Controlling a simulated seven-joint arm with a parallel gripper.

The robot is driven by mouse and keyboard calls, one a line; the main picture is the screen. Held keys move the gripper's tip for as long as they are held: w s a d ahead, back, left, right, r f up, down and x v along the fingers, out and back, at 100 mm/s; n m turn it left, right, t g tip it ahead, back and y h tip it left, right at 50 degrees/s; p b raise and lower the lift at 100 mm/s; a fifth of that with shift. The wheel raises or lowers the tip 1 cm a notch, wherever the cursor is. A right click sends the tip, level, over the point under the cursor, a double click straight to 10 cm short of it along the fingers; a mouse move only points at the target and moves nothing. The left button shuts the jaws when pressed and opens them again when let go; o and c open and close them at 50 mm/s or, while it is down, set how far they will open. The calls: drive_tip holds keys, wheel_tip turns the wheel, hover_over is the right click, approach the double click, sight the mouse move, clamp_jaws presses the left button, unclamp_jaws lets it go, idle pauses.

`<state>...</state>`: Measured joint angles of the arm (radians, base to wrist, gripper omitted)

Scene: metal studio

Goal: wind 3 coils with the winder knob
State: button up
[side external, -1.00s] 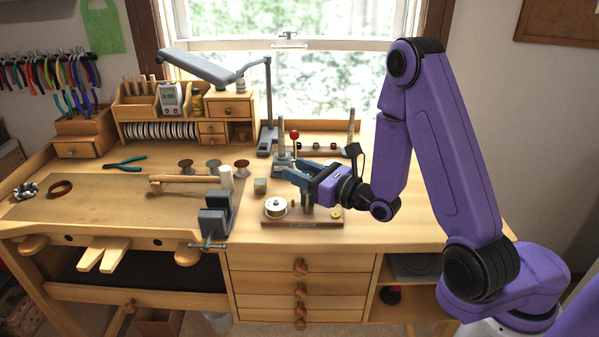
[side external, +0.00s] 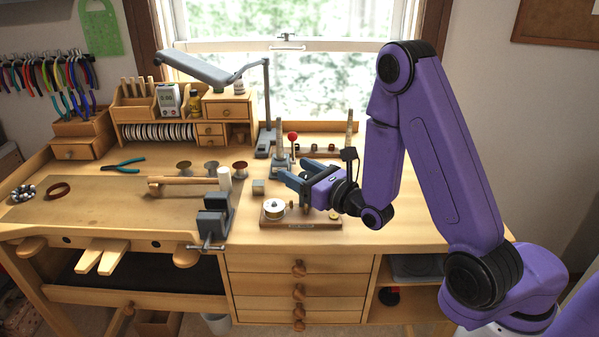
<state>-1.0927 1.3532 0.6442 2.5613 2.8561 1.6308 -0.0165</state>
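The winder appears to be the dark wooden base (side external: 301,224) on the bench front. A pale round drum or spool (side external: 274,208) sits on its left part, with a small brass post (side external: 291,205) beside it. A small brass round piece (side external: 334,215) sits at its right end; I cannot tell whether it is the winder knob. My gripper (side external: 293,170) is above and behind the base, fingers pointing left and a clear gap between them. It is open, with nothing seen between the fingers. No wound coils can be made out at this size.
A red-balled lever (side external: 292,137) and grey upright tool (side external: 280,140) stand just behind my gripper. A small block (side external: 258,187) lies to its left, and a grey vise (side external: 215,217) is clamped at the bench edge. The bench right of the base is clear.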

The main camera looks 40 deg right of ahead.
drive_tip(key=shift+n+y, duration=0.5)
drive_tip(key=shift+y, duration=0.2)
drive_tip(key=shift+a+n+g+y, duration=0.15)
drive_tip(key=shift+n+g+y, duration=0.1)
drive_tip(key=shift+n+y, duration=0.65)
drive_tip(key=shift+a+n+g+y, duration=0.1)
drive_tip(key=shift+n+g+y, duration=0.3)
drive_tip(key=shift+y, duration=0.9)
drive_tip(key=n+g+y, duration=0.3)
drive_tip(key=s+n+g+y, duration=0.1)
drive_tip(key=n+g+y, duration=0.2)
drive_tip(key=g+y, duration=0.1)
drive_tip(key=a+n+g+y, duration=0.1)
drive_tip(key=n+g+y, duration=0.2)
drive_tip(key=n, duration=0.1)
drive_tip(key=shift+s+g+y, duration=0.15)
drive_tip(key=shift+g+y, duration=0.1)
drive_tip(key=shift+y, duration=0.15)
drive_tip(key=v, duration=1.7)
drive_tip(key=s+a+m+t+h, duration=0.5)
drive_tip(key=s+m+t+h, duration=0.2)
drive_tip(key=s+t, duration=0.1)
drive_tip(key=shift+s+r+t, duration=0.15)
drive_tip(key=shift+s+t, duration=0.25)
drive_tip(key=shift+s, duration=0.2)
